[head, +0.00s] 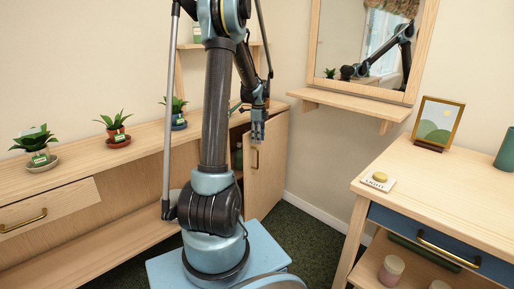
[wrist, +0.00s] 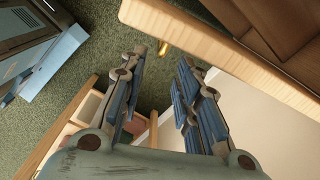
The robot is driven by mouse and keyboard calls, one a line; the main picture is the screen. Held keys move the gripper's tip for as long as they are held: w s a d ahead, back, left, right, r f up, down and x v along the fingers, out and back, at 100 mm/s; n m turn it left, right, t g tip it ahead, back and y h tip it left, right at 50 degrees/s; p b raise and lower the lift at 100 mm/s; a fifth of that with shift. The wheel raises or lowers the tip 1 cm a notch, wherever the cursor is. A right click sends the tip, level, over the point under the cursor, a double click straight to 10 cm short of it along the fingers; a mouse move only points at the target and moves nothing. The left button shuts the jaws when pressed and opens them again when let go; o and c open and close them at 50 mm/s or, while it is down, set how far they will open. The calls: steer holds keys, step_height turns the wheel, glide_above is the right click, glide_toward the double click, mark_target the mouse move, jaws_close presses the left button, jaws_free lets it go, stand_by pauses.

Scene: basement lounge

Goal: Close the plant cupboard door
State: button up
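The plant cupboard (head: 150,131) is a low, light wooden cabinet along the left wall with potted plants on top. Its door (head: 270,165) at the right end stands open, with a dark gap on its left. A brass handle (head: 256,159) is on the door's face. My gripper (head: 258,135) is in front of the door's upper part, above the handle. In the wrist view my gripper (wrist: 164,58) is open and empty between its fingers. The door (wrist: 225,55) crosses above the fingertips there, its handle (wrist: 165,47) close by. Contact cannot be told.
Several potted plants (head: 115,128) stand on the cupboard top. A desk (head: 400,170) with a blue drawer, picture frame (head: 438,123) and small items stands at right. A wall shelf (head: 350,104) sits under the mirror. Green carpet (head: 310,235) is clear between cupboard and desk.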

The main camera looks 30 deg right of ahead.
steer(key=shift+r, duration=1.05)
steer(key=shift+s, duration=0.1)
jaws_close()
steer(key=s+d+r+m+t+y, duration=0.2)
steer(key=s+d+r+t+y, duration=0.3)
steer(key=s+t, duration=0.35)
steer(key=w+a+f+h, duration=0.1)
steer(key=w+a+f, duration=0.3)
steer(key=w, duration=0.5)
steer(key=shift+w+f, duration=0.15)
steer(key=shift+f, duration=1.2)
